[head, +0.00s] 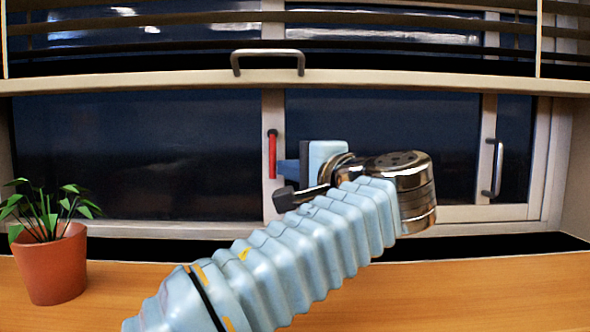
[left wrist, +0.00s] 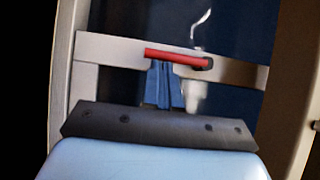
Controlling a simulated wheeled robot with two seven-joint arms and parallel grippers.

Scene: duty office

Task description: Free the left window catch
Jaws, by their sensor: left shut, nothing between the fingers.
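The left window catch is a short red lever (head: 272,155) on the pale middle upright of the window frame. It hangs straight down from a dark pivot at its top. In the left wrist view the red lever (left wrist: 176,57) lies across the picture, with its dark pivot on the right. My left gripper (head: 281,170) is shut and empty, its blue fingers just right of the lever's lower part. In the left wrist view the shut fingertips (left wrist: 160,64) reach the lever's edge near its free end; I cannot tell whether they touch. My right gripper is not in view.
A slatted blind with a bottom rail (head: 430,80) and grey handle (head: 268,56) hangs above my arm. A grey window handle (head: 493,168) is at the right. A potted plant (head: 50,262) stands left on the wooden surface (head: 470,290), which is otherwise clear.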

